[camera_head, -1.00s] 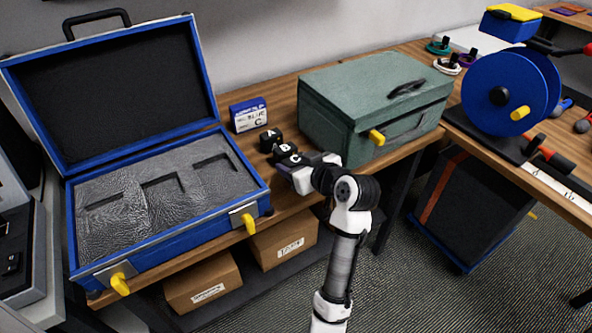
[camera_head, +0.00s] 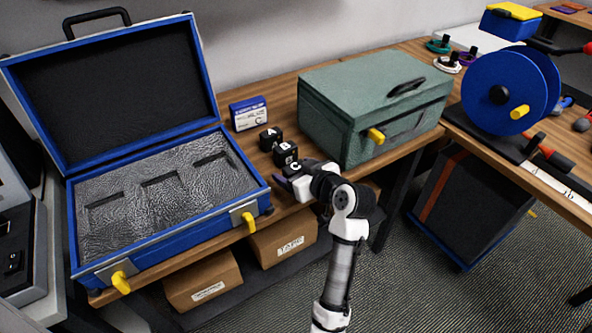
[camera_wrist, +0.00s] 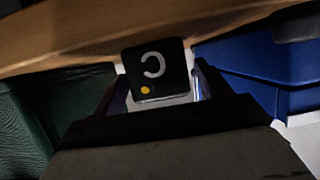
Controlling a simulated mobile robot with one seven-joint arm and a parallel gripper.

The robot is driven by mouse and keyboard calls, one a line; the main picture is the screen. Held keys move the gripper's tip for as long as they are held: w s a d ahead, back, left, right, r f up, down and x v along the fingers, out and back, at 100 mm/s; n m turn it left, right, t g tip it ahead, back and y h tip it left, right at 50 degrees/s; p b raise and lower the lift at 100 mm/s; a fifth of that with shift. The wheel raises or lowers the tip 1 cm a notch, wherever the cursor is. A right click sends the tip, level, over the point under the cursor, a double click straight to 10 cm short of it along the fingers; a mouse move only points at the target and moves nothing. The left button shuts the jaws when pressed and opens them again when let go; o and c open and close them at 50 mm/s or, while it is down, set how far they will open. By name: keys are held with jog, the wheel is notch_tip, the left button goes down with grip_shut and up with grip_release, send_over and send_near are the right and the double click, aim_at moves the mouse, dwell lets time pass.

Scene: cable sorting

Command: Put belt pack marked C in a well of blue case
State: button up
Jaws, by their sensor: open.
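The black belt pack marked C (camera_head: 293,167) is at the table's front edge, the nearest in a row with packs A (camera_head: 270,138) and B (camera_head: 286,153). My gripper (camera_head: 289,177) is at pack C from the front, fingers open. In the wrist view, pack C (camera_wrist: 155,66) shows its letter and a yellow dot between the fingers of my gripper (camera_wrist: 158,86); contact cannot be told. The blue case (camera_head: 176,252) stands open on the left. Its grey foam has three dark, empty-looking wells: left (camera_head: 104,206), middle (camera_head: 161,184) and right (camera_head: 210,162).
A blue-and-white box (camera_head: 248,114) stands behind the packs. A green case (camera_head: 335,110) stands close on the right. The blue case's raised lid (camera_head: 115,95) is at the back. Cardboard boxes (camera_head: 203,281) sit on the shelf below.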

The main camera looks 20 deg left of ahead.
jog(key=b+v, duration=0.2)
jog(key=v, duration=1.1)
jog(key=shift+d, duration=0.5)
jog(key=shift+r, duration=0.2)
